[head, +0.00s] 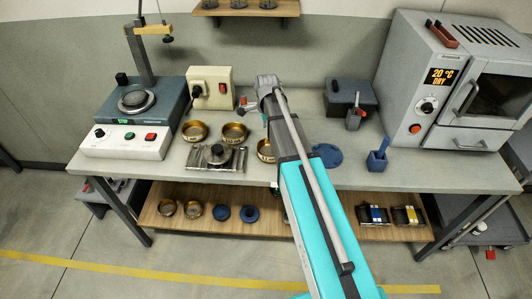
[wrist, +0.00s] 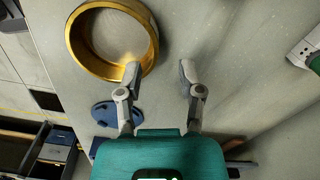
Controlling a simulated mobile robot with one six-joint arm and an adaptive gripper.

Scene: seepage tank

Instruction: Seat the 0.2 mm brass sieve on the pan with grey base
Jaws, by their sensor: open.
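A brass ring-shaped vessel (wrist: 74,48) fills the upper left of the wrist view. Its inside looks grey; I cannot tell whether that is mesh or a base. My gripper (wrist: 159,72) is open and empty. Its left fingertip overlaps the vessel's lower right rim in the picture; contact is unclear. The right finger is over bare bench. In the head view, two brass vessels, a left one (head: 194,131) and a right one (head: 234,133), stand apart on the bench. A third brass vessel (head: 264,150) is partly hidden by my arm, as is my gripper. Size markings are unreadable.
A metal rack (head: 200,167) with a dark round piece stands at the bench front. A blue disc (head: 327,155) lies right of my arm. A shaker-like machine (head: 125,140) is left, an oven (head: 440,90) right. Blue (head: 377,157) and grey scoops stand between.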

